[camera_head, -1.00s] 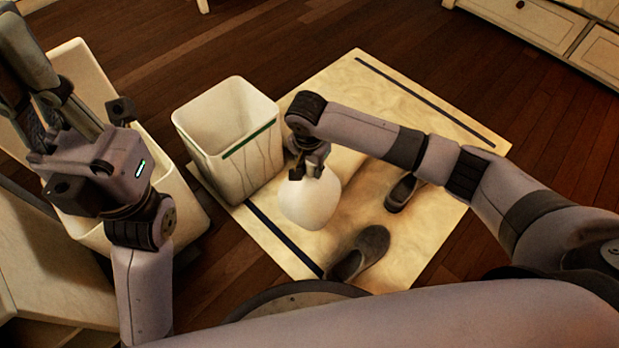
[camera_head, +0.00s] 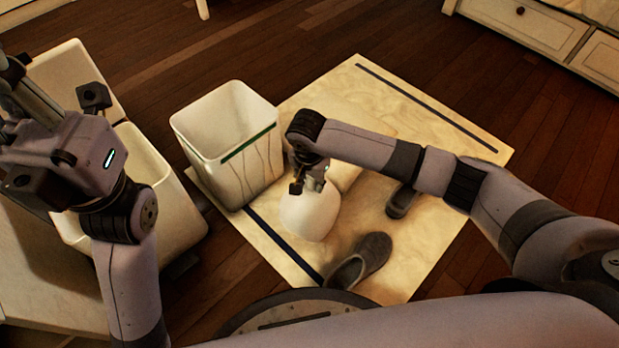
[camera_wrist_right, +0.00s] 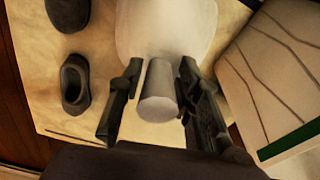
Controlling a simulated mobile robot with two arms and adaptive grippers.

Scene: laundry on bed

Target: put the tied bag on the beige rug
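The tied bag (camera_head: 310,216) is white and rounded and rests on the beige rug (camera_head: 440,130), in front of the bin. Its narrow neck (camera_wrist_right: 158,92) points up toward the camera in the right wrist view. My right gripper (camera_head: 308,182) is just above the bag. In the right wrist view my right gripper (camera_wrist_right: 155,95) has its fingers apart on either side of the neck, with a visible gap on the left. My left gripper (camera_head: 40,95) is at the far left, over pale containers; its fingertips are not clear.
A white bin (camera_head: 232,165) with a green stripe stands on the rug beside the bag. Dark slippers (camera_head: 362,260) lie on the rug to the right of the bag. Pale open containers (camera_head: 165,180) stand at the left. A drawer unit (camera_head: 530,25) is at the top right.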

